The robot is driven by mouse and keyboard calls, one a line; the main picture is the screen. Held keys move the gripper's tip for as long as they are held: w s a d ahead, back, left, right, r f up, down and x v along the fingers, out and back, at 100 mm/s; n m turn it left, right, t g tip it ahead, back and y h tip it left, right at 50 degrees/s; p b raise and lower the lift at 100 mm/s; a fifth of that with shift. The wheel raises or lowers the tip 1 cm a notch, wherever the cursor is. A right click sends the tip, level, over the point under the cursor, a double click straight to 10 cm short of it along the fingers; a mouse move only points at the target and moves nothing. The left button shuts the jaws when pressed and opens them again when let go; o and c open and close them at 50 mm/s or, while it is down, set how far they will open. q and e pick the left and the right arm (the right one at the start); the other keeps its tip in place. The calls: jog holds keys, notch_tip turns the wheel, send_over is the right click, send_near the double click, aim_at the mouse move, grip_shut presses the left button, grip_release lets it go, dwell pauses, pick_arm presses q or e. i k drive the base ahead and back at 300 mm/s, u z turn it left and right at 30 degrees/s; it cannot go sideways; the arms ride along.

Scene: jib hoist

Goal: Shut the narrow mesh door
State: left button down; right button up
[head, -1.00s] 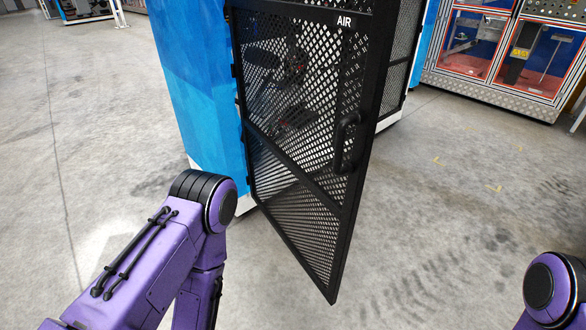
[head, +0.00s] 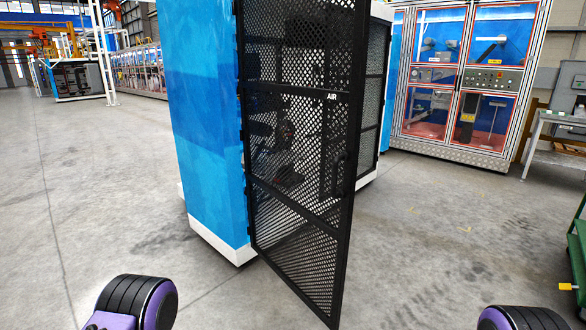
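The narrow mesh door (head: 300,190) is black with a diamond mesh and an "AIR" label. It is hinged at its left edge on the blue cabinet (head: 205,130) and stands open, its free edge swung out toward me. A dark handle (head: 342,172) sits near the free edge, hard to make out against the mesh. Parts of my two purple arms show at the bottom edge, left and right of the door, apart from it. Both grippers are out of view.
A glass-fronted cabinet (head: 468,80) stands at the back right. A grey workbench (head: 555,125) and a green frame (head: 577,245) are at the right edge. The concrete floor (head: 440,240) is clear on both sides of the door.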

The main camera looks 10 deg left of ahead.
aim_at(354, 98)
jog(key=i, duration=1.65)
